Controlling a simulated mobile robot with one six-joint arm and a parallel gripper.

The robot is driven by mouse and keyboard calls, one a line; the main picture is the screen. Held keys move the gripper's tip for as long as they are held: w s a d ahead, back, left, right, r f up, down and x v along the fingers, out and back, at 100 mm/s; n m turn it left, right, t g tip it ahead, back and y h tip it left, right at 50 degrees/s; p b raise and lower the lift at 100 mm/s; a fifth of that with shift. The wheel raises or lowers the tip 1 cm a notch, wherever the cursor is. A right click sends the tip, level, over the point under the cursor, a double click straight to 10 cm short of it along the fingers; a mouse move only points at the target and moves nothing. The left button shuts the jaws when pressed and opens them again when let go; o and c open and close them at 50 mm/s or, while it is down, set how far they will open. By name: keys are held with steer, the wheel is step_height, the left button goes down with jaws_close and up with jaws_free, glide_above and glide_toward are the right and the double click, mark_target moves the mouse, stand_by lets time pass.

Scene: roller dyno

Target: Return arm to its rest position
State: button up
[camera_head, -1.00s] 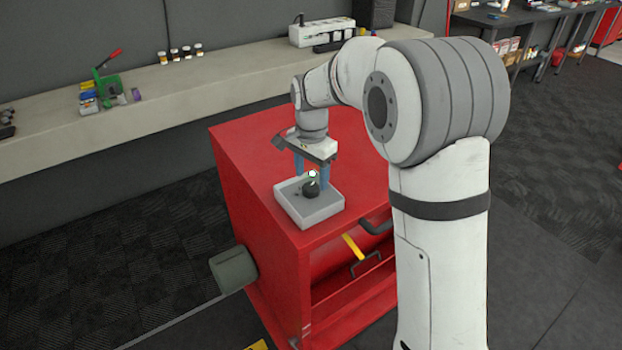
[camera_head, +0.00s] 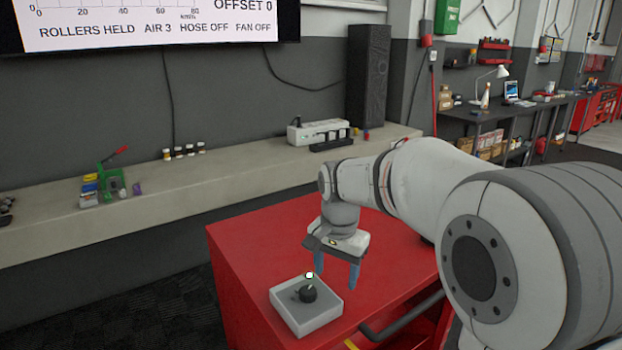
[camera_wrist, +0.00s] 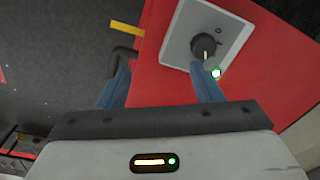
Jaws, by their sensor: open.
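My gripper (camera_head: 332,276) is open and empty, pointing down over the top of the red cabinet (camera_head: 265,245). In the head view its blue fingers are just behind and to the right of a grey box (camera_head: 322,326) with a black knob (camera_head: 308,292) on it. A small white-green light (camera_head: 309,275) shows by the knob. In the wrist view the blue fingers (camera_wrist: 160,88) are apart with nothing between them. The grey box (camera_wrist: 229,25) and knob (camera_wrist: 204,47) show beyond the right finger. My arm reaches in from the right of the head view.
A long bench (camera_head: 150,215) along the wall holds a green press (camera_head: 112,183), small bottles and a white power strip (camera_head: 318,131). A black handle (camera_head: 400,320) juts from the cabinet's front. A screen (camera_head: 150,22) hangs above, reading rollers held, hose off, fan off.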

steer(key=s+d+f+n+t, duration=0.1)
steer(key=s+d+n, duration=0.2)
steer(key=s, duration=0.7)
steer(key=s+d+f+n+t, duration=0.1)
steer(key=s+d+f+n, duration=0.1)
steer(key=s+d, duration=0.5)
steer(key=s+n, duration=0.1)
steer(key=s, duration=0.2)
steer(key=shift+s+f, duration=0.15)
steer(key=shift+d, duration=0.1)
